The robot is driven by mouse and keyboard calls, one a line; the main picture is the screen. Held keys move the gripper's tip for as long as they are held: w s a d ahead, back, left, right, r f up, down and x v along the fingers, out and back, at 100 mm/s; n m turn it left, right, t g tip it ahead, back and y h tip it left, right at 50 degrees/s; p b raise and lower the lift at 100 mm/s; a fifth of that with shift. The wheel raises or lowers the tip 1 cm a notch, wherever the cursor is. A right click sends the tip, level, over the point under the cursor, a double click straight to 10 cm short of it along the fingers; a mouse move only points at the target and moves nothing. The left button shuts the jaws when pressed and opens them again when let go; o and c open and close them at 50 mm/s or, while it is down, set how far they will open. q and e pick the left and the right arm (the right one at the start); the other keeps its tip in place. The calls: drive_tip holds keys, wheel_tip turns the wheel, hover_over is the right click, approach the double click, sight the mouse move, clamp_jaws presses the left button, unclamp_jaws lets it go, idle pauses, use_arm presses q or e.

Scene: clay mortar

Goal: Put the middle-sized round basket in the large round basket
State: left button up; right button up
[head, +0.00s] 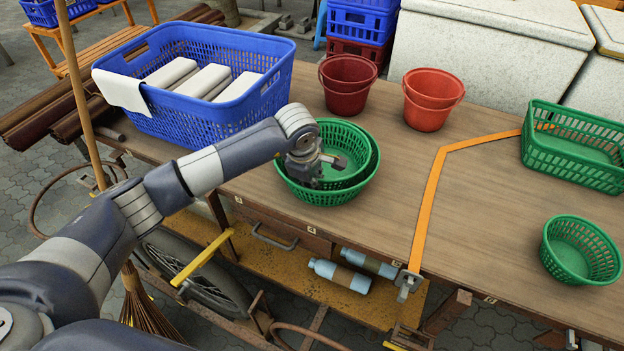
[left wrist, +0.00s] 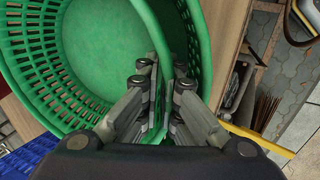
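The large round basket (head: 327,198) is green and stands on the wooden table near its front edge. The middle-sized round basket (head: 345,127), also green, sits within the large one's rim; whether it rests on the bottom is hidden. My left gripper (head: 325,168) is over the near left side of the two baskets. In the left wrist view, its fingers (left wrist: 163,85) are close together on either side of the wall of the middle-sized basket (left wrist: 95,60), pinching it. The large basket's rim (left wrist: 207,50) shows just outside. My right gripper is in neither view.
A small green round basket (head: 581,250) and a green rectangular basket (head: 540,160) stand at the right. Two red buckets (head: 347,88) (head: 431,101) stand behind the round baskets. A blue crate (head: 205,125) with white blocks is at the left. An orange strap (head: 432,190) crosses the table.

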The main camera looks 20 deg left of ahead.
use_arm(q)
drive_tip(key=shift+o, duration=0.9)
drive_tip(key=shift+r, duration=0.15)
drive_tip(key=shift+r+p, duration=0.55)
drive_tip(key=shift+p, duration=0.2)
drive_tip(key=b+v, duration=0.2)
drive_tip(key=v, duration=1)
